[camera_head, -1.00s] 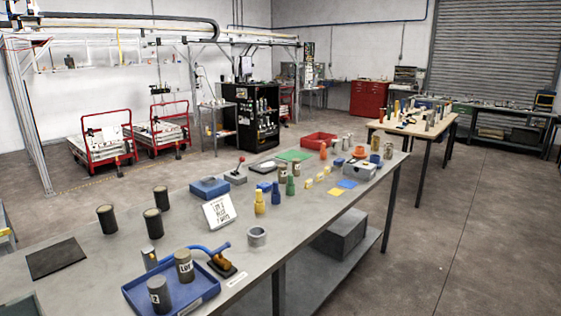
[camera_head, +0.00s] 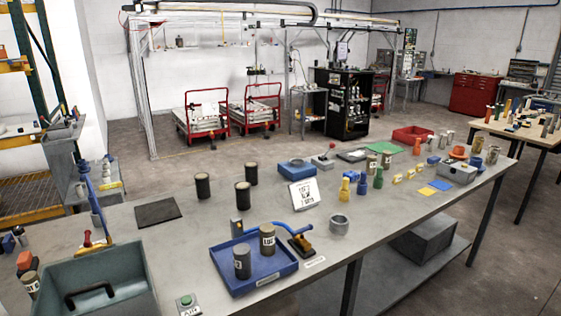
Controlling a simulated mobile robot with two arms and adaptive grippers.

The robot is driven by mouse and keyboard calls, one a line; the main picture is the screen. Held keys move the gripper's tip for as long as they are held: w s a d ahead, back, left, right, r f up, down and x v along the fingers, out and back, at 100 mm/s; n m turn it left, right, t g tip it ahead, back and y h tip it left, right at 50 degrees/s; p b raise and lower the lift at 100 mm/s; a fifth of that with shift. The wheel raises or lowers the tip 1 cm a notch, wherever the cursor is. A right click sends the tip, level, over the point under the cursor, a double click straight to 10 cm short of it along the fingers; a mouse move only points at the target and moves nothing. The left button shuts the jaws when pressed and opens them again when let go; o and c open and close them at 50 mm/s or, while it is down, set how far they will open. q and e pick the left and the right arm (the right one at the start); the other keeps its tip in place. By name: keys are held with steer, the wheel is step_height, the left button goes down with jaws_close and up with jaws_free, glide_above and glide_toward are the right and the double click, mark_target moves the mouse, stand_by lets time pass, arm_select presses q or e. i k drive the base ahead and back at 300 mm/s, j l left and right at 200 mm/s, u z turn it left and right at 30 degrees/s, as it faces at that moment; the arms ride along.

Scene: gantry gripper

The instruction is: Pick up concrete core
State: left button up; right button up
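Two grey cylinders that look like concrete cores stand upright in a blue tray (camera_head: 275,277) on the near part of the long grey table. The left core (camera_head: 242,263) and the right core (camera_head: 267,240) carry dark markings too small to read surely. Three dark cylinders with pale tops, at the back left (camera_head: 203,187), the back right (camera_head: 251,175) and nearer (camera_head: 243,197), stand on the table behind the tray; I cannot tell if they are cores. Neither of my grippers shows in this view.
A grey-green bin (camera_head: 85,283) stands at the near left. A blue-handled tool (camera_head: 296,240) lies at the tray's back right, near a metal ring (camera_head: 339,224). A white sign (camera_head: 304,193) and several bottles stand farther right. A dark mat (camera_head: 158,211) lies at left.

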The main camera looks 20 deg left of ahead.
mark_target(30, 279)
steer(key=u, duration=2.2)
